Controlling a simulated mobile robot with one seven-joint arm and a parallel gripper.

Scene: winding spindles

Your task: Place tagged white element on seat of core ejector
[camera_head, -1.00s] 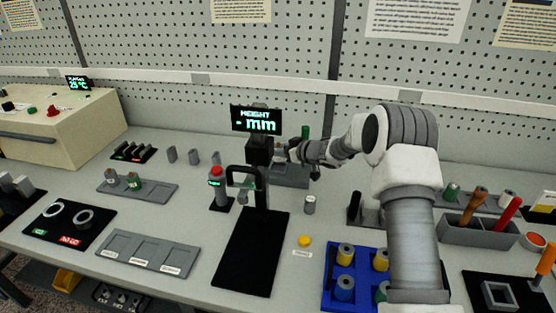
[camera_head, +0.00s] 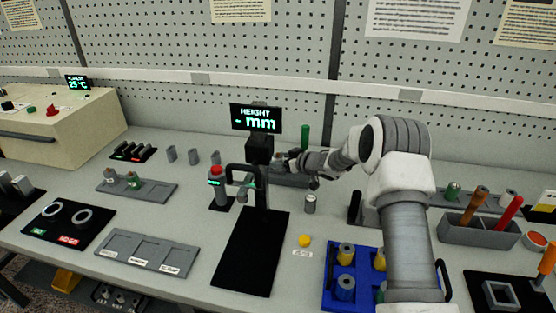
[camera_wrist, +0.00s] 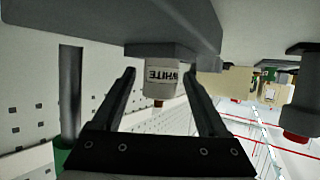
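A white element (camera_wrist: 162,78) with a tag reading WHITE shows in the wrist view, which appears upside down. It is against a grey block or holder (camera_wrist: 180,30). My gripper (camera_wrist: 159,72) is open, with one finger on each side of the element and a visible gap on both sides. In the head view my gripper (camera_head: 290,162) is low over a grey holder (camera_head: 290,181) behind the height gauge; the element is not clear there. A grey base with a black post (camera_head: 355,207) stands beside my arm and may be the core ejector; its seat cannot be made out.
The height gauge (camera_head: 260,150) stands close to the left of my gripper, with a black mat (camera_head: 250,255) in front. A green post (camera_head: 305,134) rises behind. A small grey cylinder (camera_head: 310,204), a yellow button (camera_head: 304,241) and a blue tray (camera_head: 330,290) are nearer.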

